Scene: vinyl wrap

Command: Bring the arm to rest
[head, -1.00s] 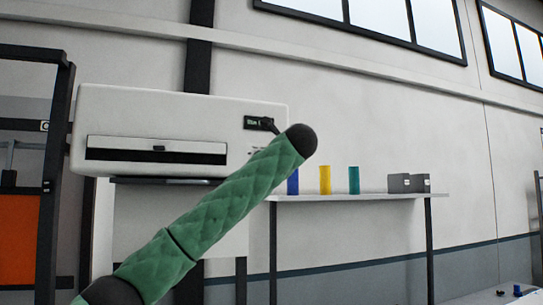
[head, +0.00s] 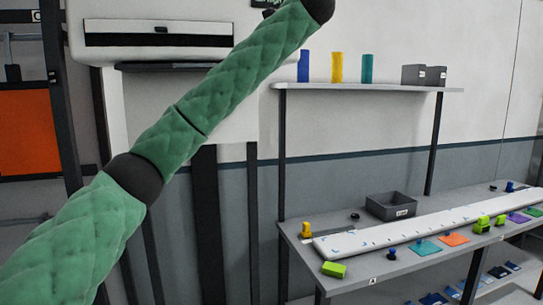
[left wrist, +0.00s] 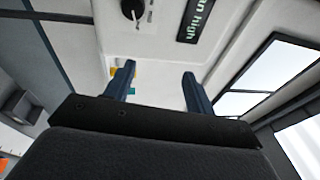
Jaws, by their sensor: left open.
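My left arm (head: 215,105), in a green quilted cover with dark joints, comes in from the lower left of the head view. It slants up across the front of a white wall machine (head: 190,12), and its dark end meets the top edge. My left gripper does not show in the head view. In the left wrist view my left gripper (left wrist: 158,84) is open, its two dark blue fingers wide apart with nothing between them. Beyond the fingers is a pale surface with a black knob (left wrist: 132,9) and a lit display (left wrist: 201,18). My right gripper is not in view.
A wall shelf (head: 400,88) holds blue, yellow and teal rolls and grey boxes. Below right, a grey workbench (head: 350,278) carries a long white board (head: 385,236), a grey bin (head: 391,206) and several coloured pieces. An orange panel (head: 28,132) stands at left.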

